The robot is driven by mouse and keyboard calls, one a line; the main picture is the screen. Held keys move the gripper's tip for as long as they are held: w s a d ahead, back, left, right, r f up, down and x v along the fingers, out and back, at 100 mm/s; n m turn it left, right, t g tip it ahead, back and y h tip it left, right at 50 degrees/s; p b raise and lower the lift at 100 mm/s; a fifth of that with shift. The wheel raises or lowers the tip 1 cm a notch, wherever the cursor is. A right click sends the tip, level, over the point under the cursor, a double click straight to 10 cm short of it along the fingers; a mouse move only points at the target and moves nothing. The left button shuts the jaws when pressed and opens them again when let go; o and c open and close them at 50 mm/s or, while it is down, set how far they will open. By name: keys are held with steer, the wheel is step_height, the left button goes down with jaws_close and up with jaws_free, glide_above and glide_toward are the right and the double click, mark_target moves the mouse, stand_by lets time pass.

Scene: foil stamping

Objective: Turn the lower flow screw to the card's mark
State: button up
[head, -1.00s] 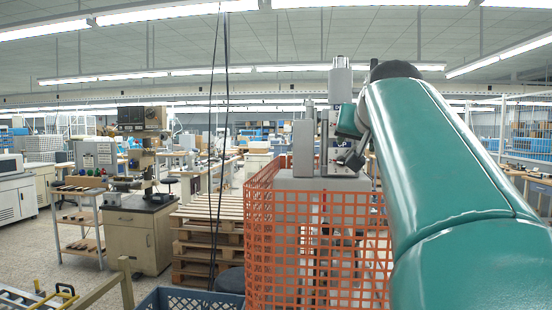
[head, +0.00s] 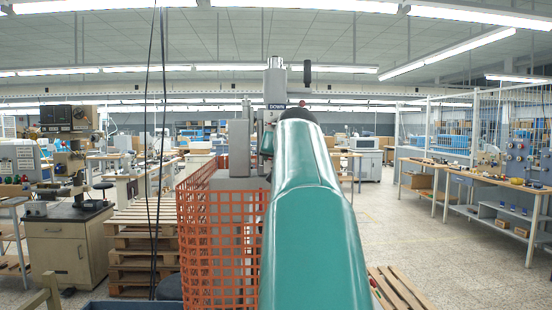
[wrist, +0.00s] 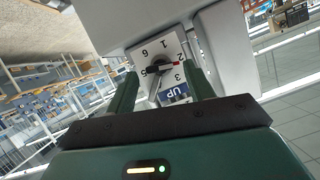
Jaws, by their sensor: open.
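A white numbered dial plate (wrist: 150,52) on the grey machine shows in the wrist view, with a small dark screw (wrist: 154,70) at its middle. A red pointer or mark (wrist: 172,64) lies to the screw's right, near the 2. A blue label (wrist: 175,92) reading UP sits at the plate's lower edge. My gripper (wrist: 161,73) is open, its two fingers on either side of the dial and screw. I cannot tell whether they touch anything. I cannot make out a separate card. In the head view, my arm hides the gripper and this dial.
The grey machine (head: 239,148) stands behind an orange mesh fence (head: 212,245), with a DOWN sign (head: 277,106) high on it. Wooden pallets (head: 140,250) are stacked at left. A workbench (head: 470,178) stands at right, with open floor (head: 395,235) before it.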

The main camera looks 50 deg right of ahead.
steer(key=shift+c, duration=0.4)
steer(key=c, duration=0.9)
steer(key=shift+w, duration=0.1)
steer(key=shift+w+a+f+n+g+h, duration=0.2)
steer(key=shift+n+g+h, duration=0.55)
steer(key=shift+n, duration=0.9)
steer(key=shift+w+a+f+n+g+h, duration=0.15)
steer(key=shift+n+g+h, duration=0.35)
steer(key=shift+n+h, duration=0.85)
steer(key=shift+w+a+f+n+g+h, duration=0.15)
steer(key=shift+n+g+h, duration=0.45)
steer(key=shift+n, duration=1.4)
steer(key=shift+r+g, duration=0.1)
steer(key=shift+g, duration=0.15)
